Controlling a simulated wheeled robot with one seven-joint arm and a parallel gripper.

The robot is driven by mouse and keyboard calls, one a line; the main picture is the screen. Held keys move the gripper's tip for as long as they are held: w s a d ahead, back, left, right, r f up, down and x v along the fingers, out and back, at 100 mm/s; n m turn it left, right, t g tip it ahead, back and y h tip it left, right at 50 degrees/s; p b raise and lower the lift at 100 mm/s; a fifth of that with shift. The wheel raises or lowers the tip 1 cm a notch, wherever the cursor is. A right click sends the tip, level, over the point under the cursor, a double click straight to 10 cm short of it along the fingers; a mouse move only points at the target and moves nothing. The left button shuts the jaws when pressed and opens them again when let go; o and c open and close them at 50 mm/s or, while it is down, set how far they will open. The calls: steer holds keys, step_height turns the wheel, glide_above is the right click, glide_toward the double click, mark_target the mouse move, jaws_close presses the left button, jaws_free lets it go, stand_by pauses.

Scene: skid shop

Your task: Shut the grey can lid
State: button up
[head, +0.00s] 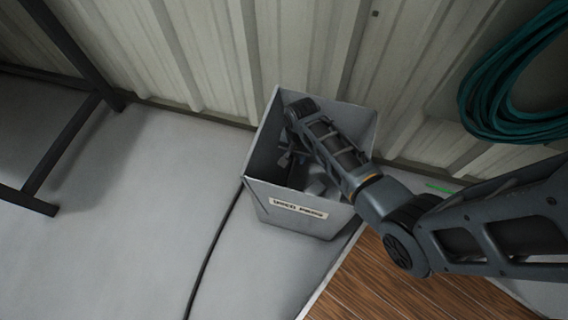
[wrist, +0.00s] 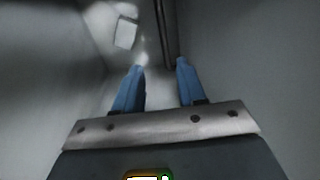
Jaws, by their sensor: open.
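The grey can (head: 286,216) is a box-shaped bin standing on the pale floor against the wall in the head view, with a white label on its front. Its top is open, and I cannot make out a separate lid. My forearm reaches over the right side, and my gripper (head: 287,158) is down inside the can, partly hidden in shadow. In the wrist view my gripper (wrist: 160,70) shows two blue fingers, apart with nothing between them. Grey surfaces surround them; a dark upright bar (wrist: 166,30) lies just beyond the fingertips. A small pale piece (wrist: 126,33) shows further off.
A ribbed metal wall (head: 180,60) runs behind the can. A dark cable (head: 213,245) lies on the floor to its left. A coiled teal hose (head: 480,110) hangs at right. A dark metal frame (head: 70,150) stands at left. Wood planks (head: 350,280) are at front right.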

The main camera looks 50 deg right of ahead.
mark_target(290, 170)
steer(key=f+b, duration=0.1)
steer(key=w+f, duration=0.1)
steer(key=f, duration=0.1)
steer(key=shift+f+b, duration=0.1)
steer(key=shift+b, duration=0.3)
steer(key=f+b, duration=0.1)
steer(key=f, duration=0.2)
steer(key=f+b, duration=0.2)
steer(key=f, duration=0.2)
steer(key=shift+w+f+b, duration=0.2)
steer(key=shift+f+b, duration=0.05)
steer(key=shift+b, duration=0.05)
jaws_close()
